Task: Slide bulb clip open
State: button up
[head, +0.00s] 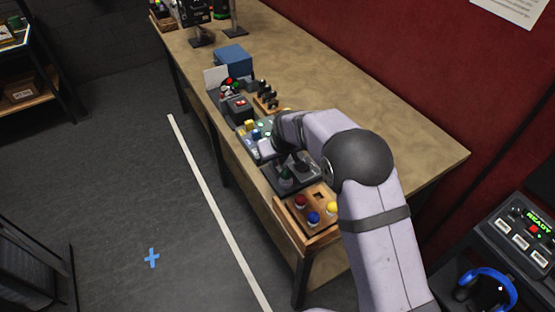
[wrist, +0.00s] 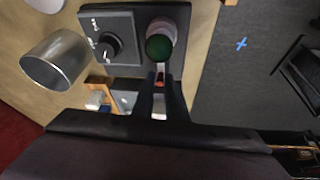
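A dark green domed bulb (wrist: 159,46) sits in a pale pinkish collar on a dark panel, near the top middle of the wrist view. A pale metal strip with a small red part (wrist: 160,79) runs down from the bulb, between my fingertips; I take it for the bulb clip. My gripper (wrist: 161,92) has its two dark fingers on either side of this strip, with a narrow gap. I cannot tell whether they touch it. In the head view the green bulb (head: 286,174) shows just below my wrist, and my fingertips are hidden by my arm.
A dark knob panel (wrist: 107,45) and a tilted or standing metal cup (wrist: 57,61) are left of the bulb in the wrist view.

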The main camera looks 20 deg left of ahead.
grip_shut()
jog(key=shift+w+a+b, duration=0.4)
jog(key=shift+w+a, duration=0.25)
jog(key=shift+r, duration=0.1)
jog(key=shift+a, duration=0.1)
jog(key=o, duration=0.6)
grip_release()
jog(key=shift+w, duration=0.1)
jog(key=shift+c, duration=0.2)
jog(key=b+v, duration=0.2)
jog(key=v, duration=0.5)
jog(key=shift+b, duration=0.4)
jog(key=shift+r, duration=0.1)
